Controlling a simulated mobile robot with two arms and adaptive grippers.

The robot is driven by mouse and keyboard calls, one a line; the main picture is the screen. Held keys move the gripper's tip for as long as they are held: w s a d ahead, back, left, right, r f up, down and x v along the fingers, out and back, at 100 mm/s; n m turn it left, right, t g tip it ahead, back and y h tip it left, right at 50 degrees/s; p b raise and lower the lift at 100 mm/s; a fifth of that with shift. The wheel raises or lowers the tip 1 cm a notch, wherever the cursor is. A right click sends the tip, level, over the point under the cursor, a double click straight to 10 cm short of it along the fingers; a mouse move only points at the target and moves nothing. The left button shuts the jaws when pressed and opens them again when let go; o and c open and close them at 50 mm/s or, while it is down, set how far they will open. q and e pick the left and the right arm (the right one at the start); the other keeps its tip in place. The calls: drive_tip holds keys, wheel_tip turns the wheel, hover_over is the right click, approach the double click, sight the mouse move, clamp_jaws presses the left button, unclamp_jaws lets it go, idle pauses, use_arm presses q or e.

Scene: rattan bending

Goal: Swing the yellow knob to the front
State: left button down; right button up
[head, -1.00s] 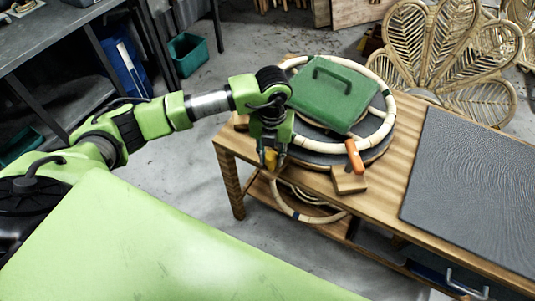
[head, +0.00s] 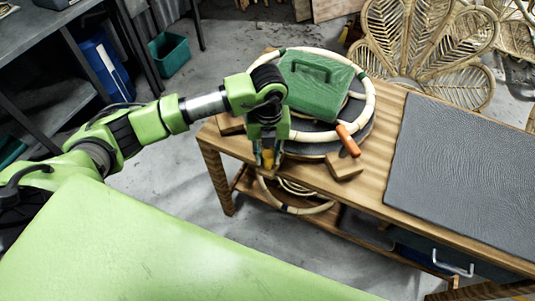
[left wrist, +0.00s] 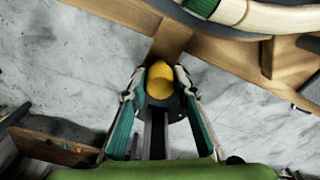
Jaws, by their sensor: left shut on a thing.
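The yellow knob (head: 267,158) is at the left front edge of the round bending jig (head: 312,149) on the wooden bench. My left gripper (head: 268,160) points down from above with its fingers on both sides of the knob. In the left wrist view the knob (left wrist: 159,80) sits between the two fingertips (left wrist: 160,85), and the gripper is shut on it. A dark bar runs from the knob back toward my palm. My right gripper is not in view.
A pale rattan ring (head: 369,103) lies around a green plate with a handle (head: 313,88) on the jig. An orange handle (head: 348,140) and a wooden block (head: 344,167) are at its front right. A dark mat (head: 465,175) covers the right bench. Floor is open left of the bench.

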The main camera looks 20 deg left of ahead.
use_arm(q)
drive_tip(key=c, duration=1.6)
unclamp_jaws()
drive_tip(key=shift+c, duration=0.2)
wheel_tip(320, 180, up, 12)
drive_tip(key=shift+d, duration=0.1)
